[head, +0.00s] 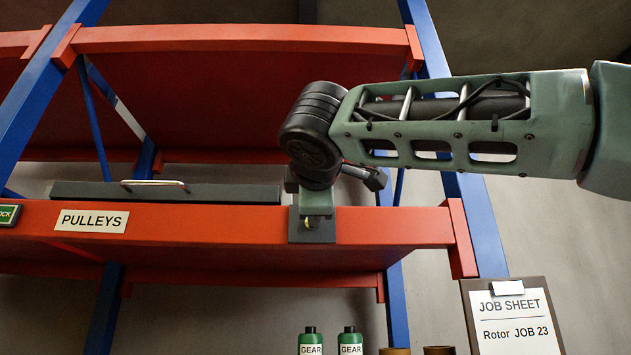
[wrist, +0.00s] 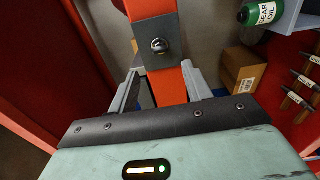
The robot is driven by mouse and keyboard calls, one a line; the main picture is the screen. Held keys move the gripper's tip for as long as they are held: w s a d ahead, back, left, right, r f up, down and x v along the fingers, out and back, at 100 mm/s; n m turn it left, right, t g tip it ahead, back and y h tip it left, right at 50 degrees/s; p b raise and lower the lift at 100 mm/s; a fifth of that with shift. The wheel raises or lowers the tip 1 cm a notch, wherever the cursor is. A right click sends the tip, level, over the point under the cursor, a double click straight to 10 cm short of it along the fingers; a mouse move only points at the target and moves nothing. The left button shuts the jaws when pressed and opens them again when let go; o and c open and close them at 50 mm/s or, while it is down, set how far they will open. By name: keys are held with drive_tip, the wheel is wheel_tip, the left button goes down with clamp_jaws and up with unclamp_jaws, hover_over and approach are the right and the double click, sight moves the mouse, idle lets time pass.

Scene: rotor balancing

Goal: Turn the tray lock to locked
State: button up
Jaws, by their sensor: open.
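The tray lock is a dark square plate (head: 325,228) on the front of the orange shelf beam, with a small brass part partly covered by my gripper. In the wrist view the lock's round metal knob (wrist: 159,45) sits on the plate, just beyond my fingertips. My gripper (wrist: 161,72) is open, its two grey fingers apart on either side of the orange beam in that picture, with nothing held. I cannot tell whether the fingers touch anything. The dark grey tray (head: 230,192) with a metal handle (head: 153,184) lies on the shelf. The lock's setting cannot be read.
A PULLEYS label (head: 92,220) and a partly cut-off green sign (head: 8,215) are on the shelf beam (head: 180,222). Blue uprights (head: 482,225) flank the shelf. Green gear bottles (head: 311,342) and a job sheet clipboard (head: 510,315) are below. A cardboard box (wrist: 243,72) shows in the wrist view.

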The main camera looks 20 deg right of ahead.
drive_tip(key=v, duration=0.9)
drive_tip(key=shift+s+b, duration=0.25)
drive_tip(key=shift+b, duration=0.05)
drive_tip(key=shift+a, duration=0.1)
